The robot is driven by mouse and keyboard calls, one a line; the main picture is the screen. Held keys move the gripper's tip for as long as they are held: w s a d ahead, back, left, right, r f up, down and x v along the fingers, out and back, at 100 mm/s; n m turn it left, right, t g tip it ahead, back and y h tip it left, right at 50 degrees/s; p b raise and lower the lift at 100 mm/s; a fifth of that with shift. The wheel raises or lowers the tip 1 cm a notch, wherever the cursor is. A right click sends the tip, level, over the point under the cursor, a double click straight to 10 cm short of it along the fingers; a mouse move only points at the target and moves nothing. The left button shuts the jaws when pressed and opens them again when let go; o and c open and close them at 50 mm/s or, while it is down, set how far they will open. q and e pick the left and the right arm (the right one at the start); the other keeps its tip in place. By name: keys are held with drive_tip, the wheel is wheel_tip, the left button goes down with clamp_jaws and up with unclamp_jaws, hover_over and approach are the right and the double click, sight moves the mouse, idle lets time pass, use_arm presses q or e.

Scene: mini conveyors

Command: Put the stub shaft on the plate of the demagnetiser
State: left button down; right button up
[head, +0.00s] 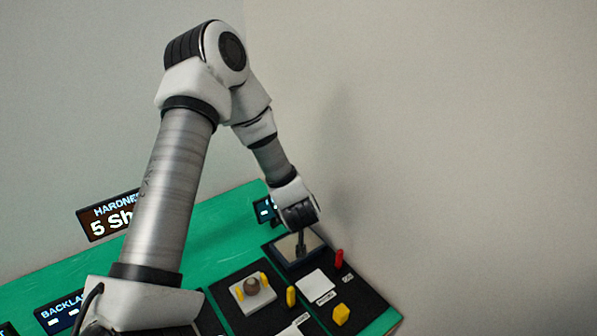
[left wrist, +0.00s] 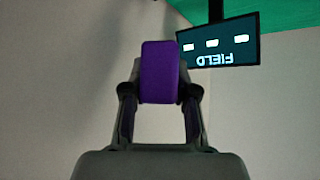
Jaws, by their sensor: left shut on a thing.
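My left gripper (head: 301,246) is over the dark-framed unit with a pale top plate (head: 313,243), at the back right of the green table. In the left wrist view my left gripper (left wrist: 160,95) is shut on a purple, block-like piece (left wrist: 160,72), which looks to be the stub shaft. In the head view the piece is hidden or too small to make out, so I cannot tell if it touches the plate. A dark screen reading FIELD (left wrist: 218,47) shows in the left wrist view. My right gripper is not in view.
On the green table (head: 215,243), a white fixture (head: 240,299) holds a round brownish part between yellow posts. A yellow peg (head: 291,296), a red peg (head: 339,259) and a yellow knob (head: 341,314) stand near the unit. A hardness display (head: 107,215) stands at the back left.

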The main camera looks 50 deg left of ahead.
use_arm(q)
drive_tip(key=shift+n+g+y, duration=0.4)
drive_tip(key=shift+n, duration=0.2)
drive_tip(key=f, duration=0.3)
drive_tip(key=a+f, duration=0.1)
drive_tip(key=f, duration=0.5)
drive_tip(key=shift+a+f, duration=0.25)
drive_tip(key=shift+a, duration=0.15)
drive_tip(key=shift+f, duration=0.1)
drive_tip(key=c, duration=0.9)
unclamp_jaws()
